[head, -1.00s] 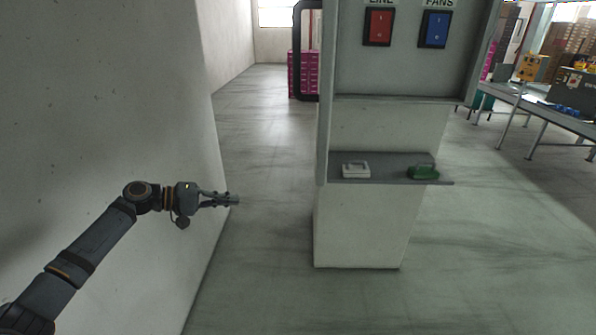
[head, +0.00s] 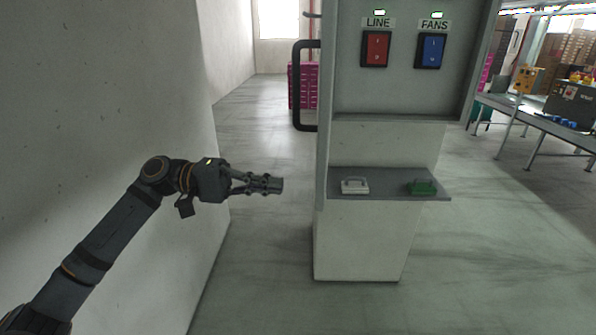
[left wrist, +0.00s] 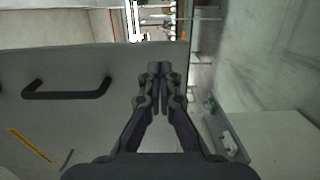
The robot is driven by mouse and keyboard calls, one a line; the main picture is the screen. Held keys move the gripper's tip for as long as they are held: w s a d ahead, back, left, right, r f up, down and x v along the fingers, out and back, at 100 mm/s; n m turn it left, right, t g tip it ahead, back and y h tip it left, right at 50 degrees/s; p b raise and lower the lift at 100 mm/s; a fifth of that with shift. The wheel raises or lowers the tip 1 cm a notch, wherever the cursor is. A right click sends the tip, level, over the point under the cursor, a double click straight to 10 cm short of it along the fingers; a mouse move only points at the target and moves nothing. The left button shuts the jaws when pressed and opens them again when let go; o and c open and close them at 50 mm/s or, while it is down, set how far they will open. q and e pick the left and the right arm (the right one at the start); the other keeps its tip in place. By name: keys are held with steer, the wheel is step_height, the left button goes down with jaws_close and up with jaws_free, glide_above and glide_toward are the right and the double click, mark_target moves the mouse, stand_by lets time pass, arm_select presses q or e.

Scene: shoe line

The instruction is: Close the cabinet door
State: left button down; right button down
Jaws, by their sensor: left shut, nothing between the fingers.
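The cabinet (head: 400,90) has its grey interior facing me, with a red LINE switch (head: 376,49) and a blue FANS switch (head: 431,50). Its door (head: 325,110) stands open on the left side, seen nearly edge-on in the head view. A black handle (head: 298,88) sticks out to the left of it. The left wrist view shows the door's outer face (left wrist: 100,125) with the handle (left wrist: 68,91) at the left. My left gripper (head: 270,185) is shut and empty, left of the door and below the handle, apparently apart from it. My right gripper is out of view.
A shelf (head: 390,195) below the cabinet holds a white padlock-like item (head: 354,186) and a green one (head: 421,188). A pale wall (head: 100,90) stands close on the left. Pink crates (head: 303,85) stand behind. A conveyor (head: 540,125) is at the right.

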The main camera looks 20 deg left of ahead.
arm_select(q)
steer(key=d, duration=0.2)
steer(key=d+p, duration=0.1)
steer(key=w+d+p, duration=0.1)
steer(key=d, duration=0.1)
steer(key=shift+d, duration=0.3)
steer(key=shift+d, duration=0.1)
